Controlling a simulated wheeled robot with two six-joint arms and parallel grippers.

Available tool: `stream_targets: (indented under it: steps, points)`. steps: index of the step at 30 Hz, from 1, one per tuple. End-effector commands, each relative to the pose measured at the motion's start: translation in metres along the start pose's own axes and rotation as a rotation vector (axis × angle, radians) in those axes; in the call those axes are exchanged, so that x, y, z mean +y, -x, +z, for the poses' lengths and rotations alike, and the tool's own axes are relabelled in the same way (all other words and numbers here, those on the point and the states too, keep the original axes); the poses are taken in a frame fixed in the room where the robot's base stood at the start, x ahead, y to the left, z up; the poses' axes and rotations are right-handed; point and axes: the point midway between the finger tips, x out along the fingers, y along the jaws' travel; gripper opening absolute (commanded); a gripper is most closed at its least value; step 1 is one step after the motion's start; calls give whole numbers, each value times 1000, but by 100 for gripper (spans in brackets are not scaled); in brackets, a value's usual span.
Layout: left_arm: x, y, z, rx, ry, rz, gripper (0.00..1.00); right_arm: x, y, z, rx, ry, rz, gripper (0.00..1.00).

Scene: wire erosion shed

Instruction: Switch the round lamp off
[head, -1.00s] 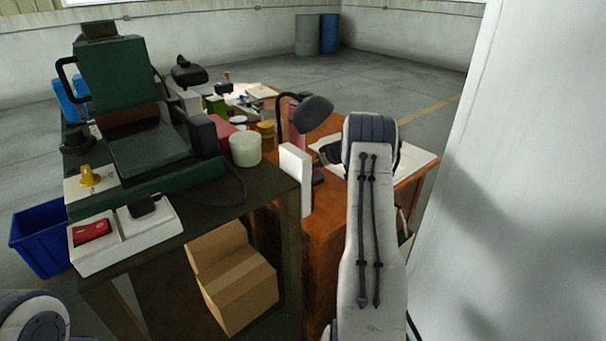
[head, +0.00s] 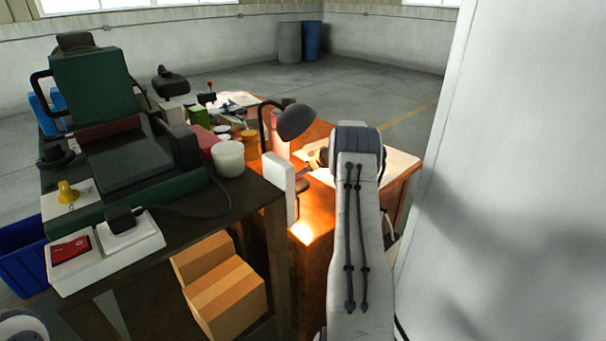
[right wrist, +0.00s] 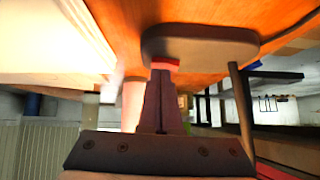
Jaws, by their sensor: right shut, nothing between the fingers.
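The lamp (head: 297,122) has a dark dome shade on a bent stem and stands on the orange wooden desk. Bright warm light lies on the desk around it. In the right wrist view its dark oval base (right wrist: 205,46) shows, with a red switch (right wrist: 166,65) at its edge and the thin stem (right wrist: 240,105) to the right. My right gripper (right wrist: 161,74) is shut and empty, its fingertips right at the red switch. I cannot tell whether they touch. In the head view my right arm hides part of the desk. My left gripper is out of view.
A dark bench (head: 225,200) with a green machine (head: 130,155) and a white socket box (head: 105,250) stands at the left. A white upright panel (head: 280,185) is close beside the lamp. A large white wall (head: 500,180) bounds the right.

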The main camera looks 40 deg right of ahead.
Motion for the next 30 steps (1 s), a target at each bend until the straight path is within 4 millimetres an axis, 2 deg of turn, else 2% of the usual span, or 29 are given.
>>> stream_targets:
  steps: [6,9,18,24,30]
  points:
    - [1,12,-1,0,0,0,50,-9,22,-36,2,14,-8,0]
    - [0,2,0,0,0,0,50,-6,44,-32,2,9,-5,0]
    - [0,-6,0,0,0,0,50,-3,103,-31,1,11,-7,0]
    - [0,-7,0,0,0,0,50,-3,118,-31,0,10,-9,0]
    - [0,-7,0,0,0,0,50,-3,119,-31,-1,10,-10,0]
